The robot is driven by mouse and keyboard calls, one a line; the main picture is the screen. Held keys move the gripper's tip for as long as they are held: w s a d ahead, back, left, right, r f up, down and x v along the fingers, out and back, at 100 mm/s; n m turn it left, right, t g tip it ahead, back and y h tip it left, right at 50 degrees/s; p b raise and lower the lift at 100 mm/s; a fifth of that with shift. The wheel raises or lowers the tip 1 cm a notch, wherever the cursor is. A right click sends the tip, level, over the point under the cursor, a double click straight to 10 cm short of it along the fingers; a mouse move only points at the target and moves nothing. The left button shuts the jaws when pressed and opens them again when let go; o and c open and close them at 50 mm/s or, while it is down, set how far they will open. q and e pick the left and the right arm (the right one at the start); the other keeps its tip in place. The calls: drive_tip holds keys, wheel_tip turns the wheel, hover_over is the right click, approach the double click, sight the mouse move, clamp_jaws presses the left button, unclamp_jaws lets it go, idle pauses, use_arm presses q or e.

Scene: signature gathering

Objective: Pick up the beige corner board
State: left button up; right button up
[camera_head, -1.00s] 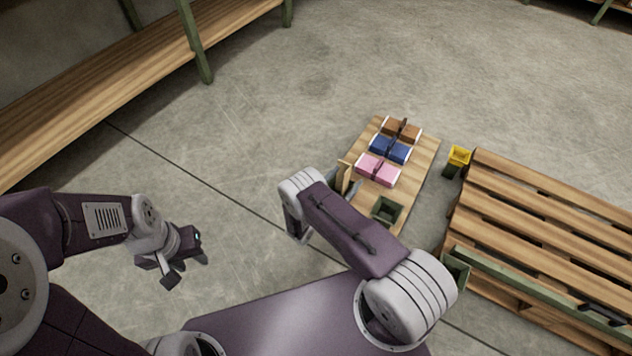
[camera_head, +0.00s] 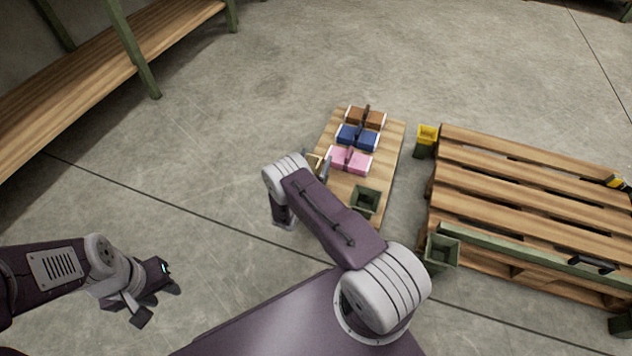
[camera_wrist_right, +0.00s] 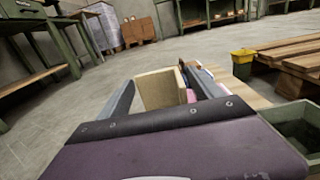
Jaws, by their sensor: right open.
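The beige corner board (camera_wrist_right: 160,88) stands upright between the two fingers of my right gripper (camera_wrist_right: 165,92) in the right wrist view. The fingers are spread on either side of it; contact is not clear. In the head view only a small part of the board (camera_head: 314,161) shows beside the pink box, behind my right forearm. That arm hides most of the right gripper there. My left gripper (camera_head: 158,300) is at lower left in the head view, over bare floor, its fingers apart and empty.
A wooden board (camera_head: 392,155) on the floor carries brown (camera_head: 366,118), blue (camera_head: 357,138) and pink (camera_head: 350,161) boxes and a green bin (camera_head: 366,199). A yellow-topped bin (camera_head: 427,138) and a slatted pallet (camera_head: 520,190) stand right. Floor to the left is clear.

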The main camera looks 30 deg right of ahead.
drive_tip(key=shift+w+d+f, duration=0.1)
drive_tip(key=shift+w+d, duration=0.2)
drive_tip(key=shift+d, duration=0.05)
drive_tip(key=shift+w, duration=0.1)
clamp_jaws()
use_arm(q)
drive_tip(key=shift+f, duration=0.3)
drive_tip(key=shift+r, duration=0.1)
use_arm(e)
drive_tip(key=shift+r, duration=0.3)
